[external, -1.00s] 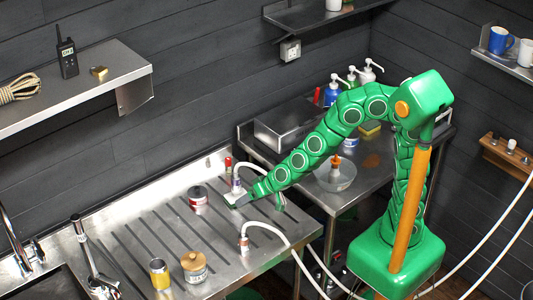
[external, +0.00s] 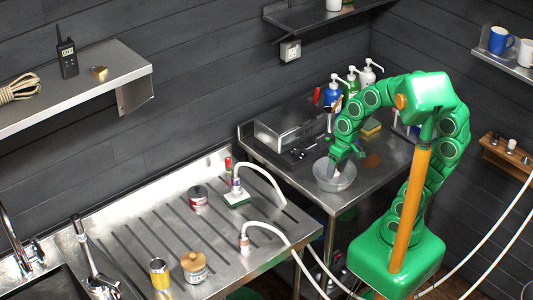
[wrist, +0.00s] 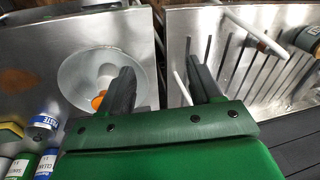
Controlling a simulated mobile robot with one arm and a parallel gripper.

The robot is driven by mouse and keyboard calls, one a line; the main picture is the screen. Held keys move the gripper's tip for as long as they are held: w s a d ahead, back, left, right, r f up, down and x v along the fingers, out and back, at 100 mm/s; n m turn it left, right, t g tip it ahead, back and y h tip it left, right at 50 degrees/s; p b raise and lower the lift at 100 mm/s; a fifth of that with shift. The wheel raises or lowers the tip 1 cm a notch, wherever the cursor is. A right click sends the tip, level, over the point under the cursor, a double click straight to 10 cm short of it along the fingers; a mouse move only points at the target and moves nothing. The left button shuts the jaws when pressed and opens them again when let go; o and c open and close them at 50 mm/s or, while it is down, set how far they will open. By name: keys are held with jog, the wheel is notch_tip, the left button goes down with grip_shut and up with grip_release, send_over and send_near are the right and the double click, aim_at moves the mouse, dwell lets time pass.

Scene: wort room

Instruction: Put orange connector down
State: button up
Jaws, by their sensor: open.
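The orange connector (wrist: 98,102) shows in the wrist view inside a clear bowl (wrist: 75,82), beside a pale, roughly cylindrical part (wrist: 106,72). It lies outside my left finger, not between the jaws. In the external view the bowl (external: 338,182) stands on the right-hand steel table, and my arm hides most of what is in it. My gripper (wrist: 160,66) is open and empty, with its fingers spread. In the external view my gripper (external: 347,160) is at the bowl's upper rim; whether it touches is unclear.
Pump bottles (external: 332,94) and a metal tray (external: 268,135) are behind the bowl.

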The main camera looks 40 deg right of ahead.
jog(key=s+d+r+m+g+h, duration=0.1)
jog(key=s+d+g+h, duration=0.1)
jog(key=s+d, duration=0.7)
jog(key=shift+s+d+r+m, duration=0.3)
jog(key=shift+s+d+r, duration=0.1)
jog(key=shift+d, duration=0.65)
